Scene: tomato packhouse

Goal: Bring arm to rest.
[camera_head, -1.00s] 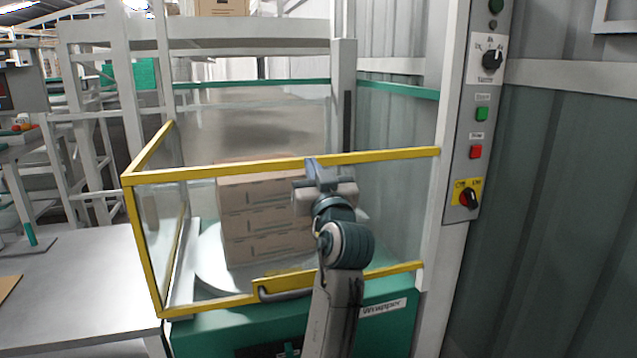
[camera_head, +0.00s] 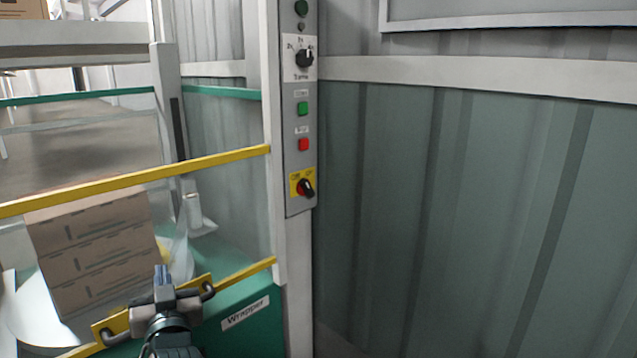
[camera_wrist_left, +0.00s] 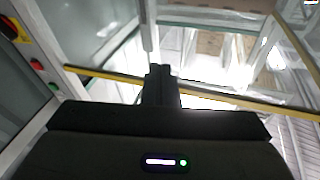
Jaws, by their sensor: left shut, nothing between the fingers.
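My left gripper (camera_head: 163,277) shows at the bottom of the head view, in front of the wrapper's yellow-framed guard. Its fingers are together and nothing is held between them. In the left wrist view the shut fingers (camera_wrist_left: 160,80) point at the yellow rail (camera_wrist_left: 225,97) of the guard. Much of the left arm is below the picture edge. My right gripper is not in any view.
Stacked cartons (camera_head: 95,250) stand behind the clear guard. The yellow rail (camera_head: 140,178) and a handle bar (camera_head: 107,331) are close to the gripper. A control panel (camera_head: 301,120) is on the post. A corrugated wall (camera_head: 480,220) fills the right.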

